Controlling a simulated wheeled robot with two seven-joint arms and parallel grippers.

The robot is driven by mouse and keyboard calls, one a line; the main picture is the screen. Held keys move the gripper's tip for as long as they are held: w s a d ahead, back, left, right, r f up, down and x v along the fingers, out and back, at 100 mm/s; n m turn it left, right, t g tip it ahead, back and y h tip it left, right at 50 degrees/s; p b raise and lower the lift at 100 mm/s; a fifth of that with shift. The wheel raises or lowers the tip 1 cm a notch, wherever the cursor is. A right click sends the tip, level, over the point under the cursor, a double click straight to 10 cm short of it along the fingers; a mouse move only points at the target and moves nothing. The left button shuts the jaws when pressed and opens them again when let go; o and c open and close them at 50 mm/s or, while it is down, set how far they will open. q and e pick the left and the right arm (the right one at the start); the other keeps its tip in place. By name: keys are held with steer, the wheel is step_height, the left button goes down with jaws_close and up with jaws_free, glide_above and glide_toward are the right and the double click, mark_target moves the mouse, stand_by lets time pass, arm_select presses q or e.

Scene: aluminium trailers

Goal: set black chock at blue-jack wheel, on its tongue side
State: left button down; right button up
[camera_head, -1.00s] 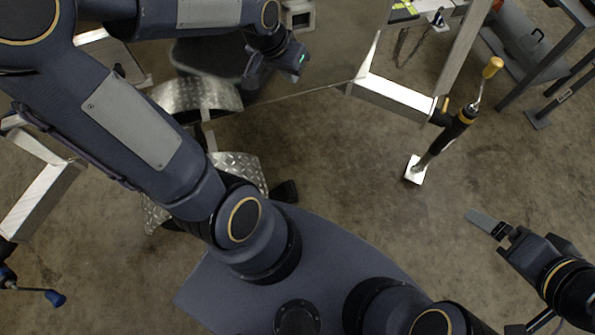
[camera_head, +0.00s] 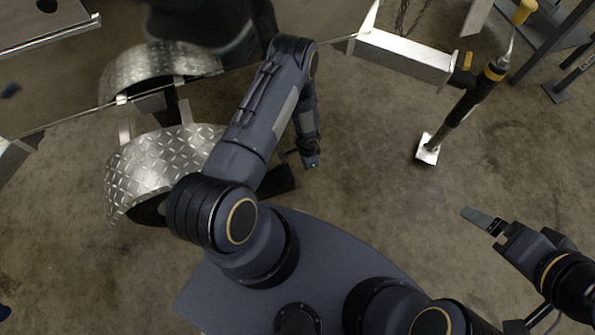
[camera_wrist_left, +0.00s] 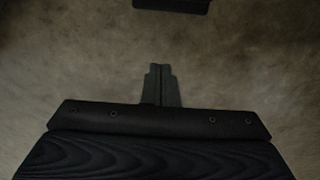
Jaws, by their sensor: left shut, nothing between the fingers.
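My left gripper (camera_head: 311,161) hangs over the concrete to the right of a wheel, in the head view. In the left wrist view its narrow fingers (camera_wrist_left: 160,84) are together, with nothing between them. A black block (camera_head: 281,180), which looks like the chock, lies on the floor beside the wheel, partly behind my left arm. The wheel (camera_head: 149,209) shows only as a dark edge under a diamond-plate fender (camera_head: 150,172). A blue piece (camera_head: 4,313), perhaps of the blue jack, shows at the left edge. My right gripper (camera_head: 484,221) is at the right; its opening is unclear.
A yellow-topped jack (camera_head: 470,105) stands on a white foot plate (camera_head: 428,149) at the right. An aluminium trailer beam (camera_head: 405,56) runs beside it. A second fender (camera_head: 150,72) shows further back. A dark edge (camera_wrist_left: 172,4) crosses the wrist view's top. Bare concrete lies at centre right.

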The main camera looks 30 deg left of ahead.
mark_target(287, 179)
arm_select(q)
step_height(287, 179, down, 10)
steer(key=b, duration=0.4)
steer(key=shift+s, duration=0.1)
steer(key=shift+s+a, duration=0.2)
steer(key=shift+s, duration=0.05)
steer(key=shift+s+a+r, duration=0.1)
steer(key=shift+s+a, duration=0.95)
steer(key=shift+s, duration=0.2)
steer(key=s+a, duration=0.1)
steer(key=s+a+p, duration=0.1)
steer(key=shift+s+a, duration=0.1)
steer(key=shift+s, duration=0.2)
steer(key=shift+s+a, duration=0.1)
